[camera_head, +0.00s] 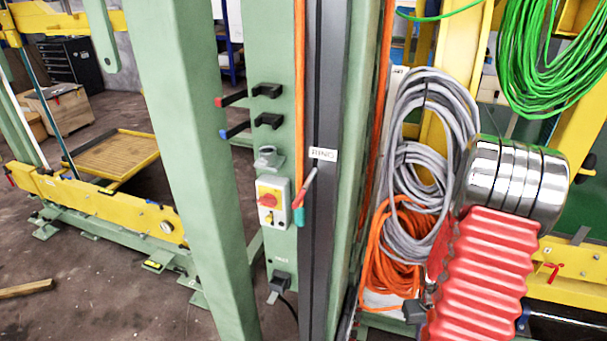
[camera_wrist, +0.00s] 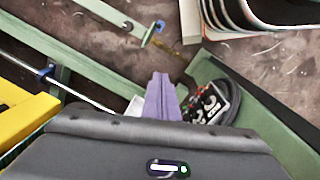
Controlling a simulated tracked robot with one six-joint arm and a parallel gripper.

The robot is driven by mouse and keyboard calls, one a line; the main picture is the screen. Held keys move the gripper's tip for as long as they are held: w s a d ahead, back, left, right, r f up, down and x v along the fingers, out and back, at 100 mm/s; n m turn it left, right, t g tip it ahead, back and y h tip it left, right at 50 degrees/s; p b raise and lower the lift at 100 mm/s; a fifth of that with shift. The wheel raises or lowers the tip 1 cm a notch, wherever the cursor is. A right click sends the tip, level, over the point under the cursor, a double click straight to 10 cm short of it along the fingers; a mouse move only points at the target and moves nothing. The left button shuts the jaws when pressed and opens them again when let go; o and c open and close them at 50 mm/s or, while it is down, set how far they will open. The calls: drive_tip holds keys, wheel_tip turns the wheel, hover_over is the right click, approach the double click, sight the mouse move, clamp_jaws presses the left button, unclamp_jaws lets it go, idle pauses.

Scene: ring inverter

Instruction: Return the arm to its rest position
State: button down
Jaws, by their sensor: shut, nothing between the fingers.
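My gripper (camera_wrist: 163,97) shows in the wrist view as purple fingers beyond the dark wrist housing. The fingers are together, with nothing held between them. They point over green frame beams and the brown floor. A dark control box (camera_wrist: 209,104) with light knobs and a coiled black cable sits just right of the fingers; I cannot tell the gap. In the head view I cannot make out the gripper.
Green posts (camera_head: 187,120) stand close in the head view. A red-yellow switch box (camera_head: 272,202) is mounted on one. Grey cable coils (camera_head: 418,165), orange cable (camera_head: 391,262) and green cable (camera_head: 553,55) hang at right. Open floor (camera_head: 85,290) shows lower left.

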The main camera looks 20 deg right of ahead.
drive_tip(key=a+r+n+t, duration=0.1)
drive_tip(key=a+r+t, duration=0.2)
drive_tip(key=a+r, duration=1.3)
drive_tip(key=a+r+n+t, duration=0.2)
drive_tip(key=a+r+t, duration=0.1)
drive_tip(key=a+r, duration=1.4)
wheel_tip(320, 180, up, 4)
drive_tip(key=shift+w+r+n+y, duration=0.2)
drive_tip(key=shift+w+n+y, duration=0.1)
drive_tip(key=shift+y, duration=0.1)
drive_tip(key=shift+d, duration=0.2)
idle(0.6)
